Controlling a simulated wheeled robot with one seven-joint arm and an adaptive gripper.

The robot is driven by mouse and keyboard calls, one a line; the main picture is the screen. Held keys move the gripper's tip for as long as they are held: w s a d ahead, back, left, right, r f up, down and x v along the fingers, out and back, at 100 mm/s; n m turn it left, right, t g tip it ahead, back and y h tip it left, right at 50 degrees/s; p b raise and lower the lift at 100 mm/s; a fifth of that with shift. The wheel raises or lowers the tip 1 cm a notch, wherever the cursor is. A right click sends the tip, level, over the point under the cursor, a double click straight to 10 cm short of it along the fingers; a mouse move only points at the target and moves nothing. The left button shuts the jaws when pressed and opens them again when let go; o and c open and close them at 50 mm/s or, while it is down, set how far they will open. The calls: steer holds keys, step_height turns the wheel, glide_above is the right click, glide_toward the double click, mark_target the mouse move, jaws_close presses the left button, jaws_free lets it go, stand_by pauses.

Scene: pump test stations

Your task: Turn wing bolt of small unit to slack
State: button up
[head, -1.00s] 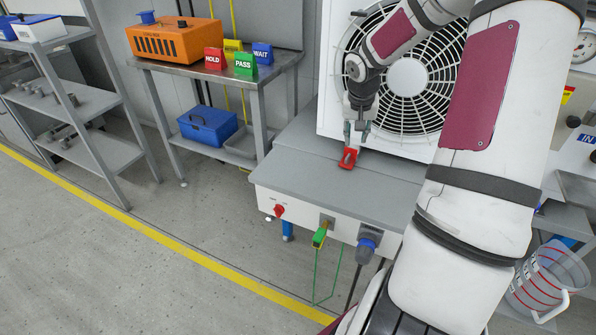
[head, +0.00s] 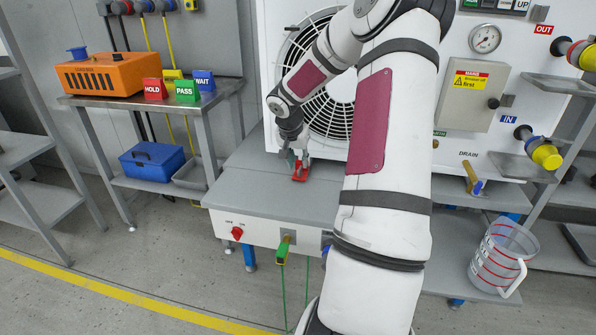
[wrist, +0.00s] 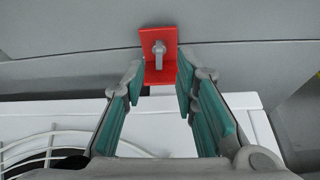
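The wing bolt (wrist: 159,48) is grey and sits on a red bracket (wrist: 158,66) in the wrist view. Its wing looks roughly in line with the gripper's pointing direction. In the head view the red bracket (head: 300,174) stands on the grey top of a low unit (head: 275,195), in front of the white fan housing; the bolt is too small to make out there. My gripper (wrist: 160,76) is open and empty, its two teal-padded fingers on either side of the bracket's near edge, short of the bolt. It also shows just above the bracket in the head view (head: 298,162).
A fan grille (head: 330,110) stands close behind the bracket. The low unit's front has a red knob (head: 237,233) and a green-handled valve (head: 283,250). A side table (head: 130,100) with an orange case stands left. A measuring jug (head: 503,260) is at right.

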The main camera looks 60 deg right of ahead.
mark_target(300, 168)
steer(key=shift+b+x, duration=0.4)
steer(key=shift+x, duration=1.35)
jaws_close()
